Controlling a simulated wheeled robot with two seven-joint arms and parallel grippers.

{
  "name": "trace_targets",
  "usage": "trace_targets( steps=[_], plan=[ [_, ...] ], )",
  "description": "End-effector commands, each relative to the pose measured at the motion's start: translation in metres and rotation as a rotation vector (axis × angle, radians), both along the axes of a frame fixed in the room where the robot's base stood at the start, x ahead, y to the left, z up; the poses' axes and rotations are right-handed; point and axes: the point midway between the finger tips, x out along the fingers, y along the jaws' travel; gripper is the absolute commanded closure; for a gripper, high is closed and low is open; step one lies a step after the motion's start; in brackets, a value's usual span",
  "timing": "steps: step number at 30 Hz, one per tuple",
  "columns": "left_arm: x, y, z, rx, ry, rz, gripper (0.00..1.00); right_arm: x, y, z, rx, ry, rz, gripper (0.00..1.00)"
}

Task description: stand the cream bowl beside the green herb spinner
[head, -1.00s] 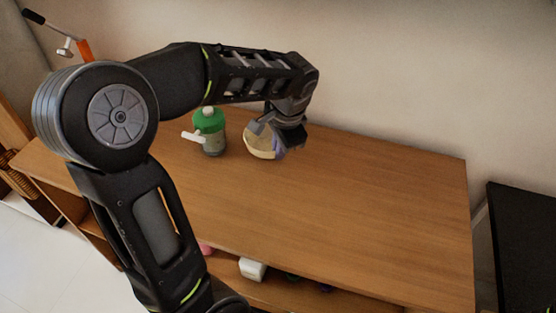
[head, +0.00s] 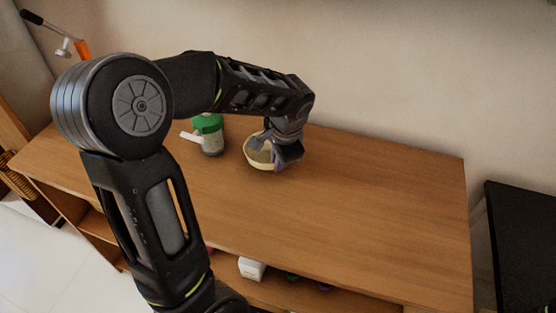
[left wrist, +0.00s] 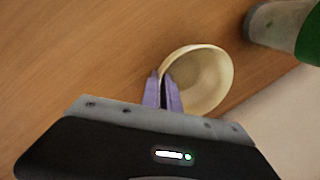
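The cream bowl (head: 258,163) is near the back of the wooden table, right of the green herb spinner (head: 213,145) with a small gap between them. My left gripper (head: 277,160) is shut on the bowl's rim. In the left wrist view the purple fingers (left wrist: 162,80) pinch the near rim of the bowl (left wrist: 222,88), one finger inside and one outside. The spinner's clear body (left wrist: 275,25) shows at the upper right there, apart from the bowl. I cannot tell whether the bowl's base touches the table. My right gripper is not in view.
The wooden table top (head: 370,215) is clear to the right and in front. A white box (head: 251,268) and other small items sit on the shelf below. A wall stands behind the table. A black piece of furniture (head: 525,240) is at the far right.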

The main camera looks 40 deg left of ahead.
Motion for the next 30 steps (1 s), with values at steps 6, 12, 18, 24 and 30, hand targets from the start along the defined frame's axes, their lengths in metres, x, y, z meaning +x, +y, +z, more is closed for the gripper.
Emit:
trace_targets(
  steps=[6,12,18,24,30],
  plan=[
    [0.0,0.0,-0.003,0.0,0.0,0.0,0.86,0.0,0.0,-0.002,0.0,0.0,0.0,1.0],
    [0.0,0.0,-0.003,0.0,0.0,0.0,0.73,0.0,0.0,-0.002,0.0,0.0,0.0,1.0],
    [0.0,0.0,-0.002,0.0,0.0,-0.001,0.73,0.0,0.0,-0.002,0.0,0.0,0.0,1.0],
    [0.0,-0.002,0.008,0.0,-0.004,-0.001,0.73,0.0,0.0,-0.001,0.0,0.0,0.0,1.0],
    [-0.003,-0.009,0.041,0.0,-0.007,-0.001,0.73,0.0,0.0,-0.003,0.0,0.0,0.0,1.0]
  ],
)
